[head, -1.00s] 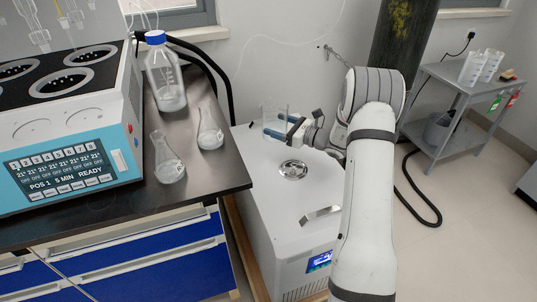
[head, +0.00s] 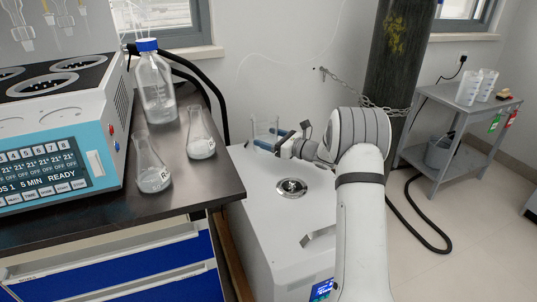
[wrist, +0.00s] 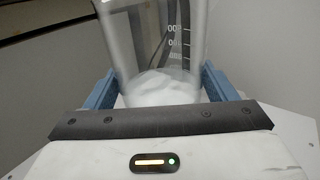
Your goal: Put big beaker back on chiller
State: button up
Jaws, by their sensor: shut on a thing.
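The big beaker (head: 265,127) is clear glass with white contents at its bottom. It is upright at the back left of the white chiller (head: 262,222). My gripper (head: 270,143) is shut on the beaker from the right, with blue fingers on both sides. In the wrist view the beaker (wrist: 155,45) stands between the two blue fingers (wrist: 160,88), with its graduation marks facing the camera. I cannot tell whether its base touches the chiller top.
A dark bench left of the chiller holds two flasks (head: 152,170) (head: 200,140), a blue-capped bottle (head: 156,90) and a blue-and-white instrument (head: 60,150). A round metal cap (head: 291,187) sits on the chiller. A chained cylinder (head: 395,60) stands behind my arm.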

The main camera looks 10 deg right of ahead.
jog(key=shift+f+b, duration=0.8)
jog(key=shift+f, duration=1.45)
jog(key=shift+f, duration=0.1)
jog(key=o, duration=1.3)
jog(key=shift+o, duration=0.2)
